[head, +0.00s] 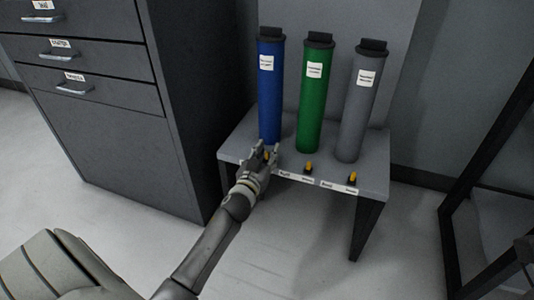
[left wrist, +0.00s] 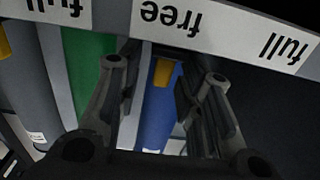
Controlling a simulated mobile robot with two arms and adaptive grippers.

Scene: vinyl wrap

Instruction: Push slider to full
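A grey stand (head: 375,178) holds a blue tube (head: 270,95), a green tube (head: 315,100) and a grey tube (head: 358,105), all upright. Yellow sliders sit along its front edge: one before the green tube (head: 308,166), one before the grey tube (head: 352,177), and one before the blue tube (left wrist: 164,73). My left gripper (head: 264,147) is at the blue tube's slider. In the left wrist view its open fingers (left wrist: 165,70) stand on either side of that slider, without clear contact. The label above it, upside down, reads "free" by the slider and "full" farther right. My right gripper is not visible.
A dark drawer cabinet (head: 110,110) stands left of the stand. A black frame (head: 470,165) is at the right. The floor (head: 290,250) in front of the stand is clear. The neighbouring label (left wrist: 45,12) shows at the wrist view's upper left.

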